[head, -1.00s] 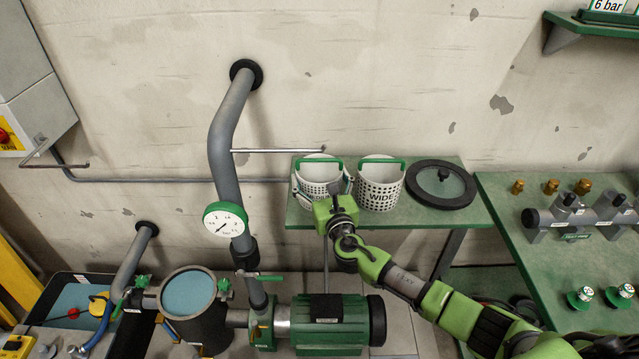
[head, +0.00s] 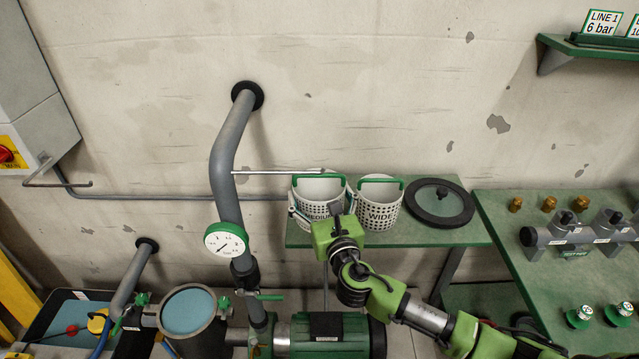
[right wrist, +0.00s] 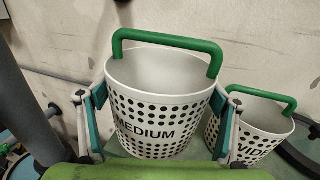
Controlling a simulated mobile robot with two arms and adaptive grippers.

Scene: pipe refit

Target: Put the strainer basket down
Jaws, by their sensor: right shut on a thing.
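The strainer basket, white, perforated and marked MEDIUM, has a green handle. It is upright at the bench's left end in the head view (head: 318,189) and fills the middle of the right wrist view (right wrist: 155,112). My right gripper (head: 321,207) is shut on it, one finger on each side of its wall, as the right wrist view (right wrist: 158,103) shows. The green bench (head: 425,236) is beneath it; I cannot tell whether its base touches the top. My left gripper is not in view.
A second basket marked WIDE (head: 380,207) stands close to the right. Beyond it lies a dark-rimmed round lid (head: 439,202). A grey pipe with a gauge (head: 226,240) rises on the left, and a thin rod (head: 277,172) runs behind the basket. Bare bench remains in front of the lid.

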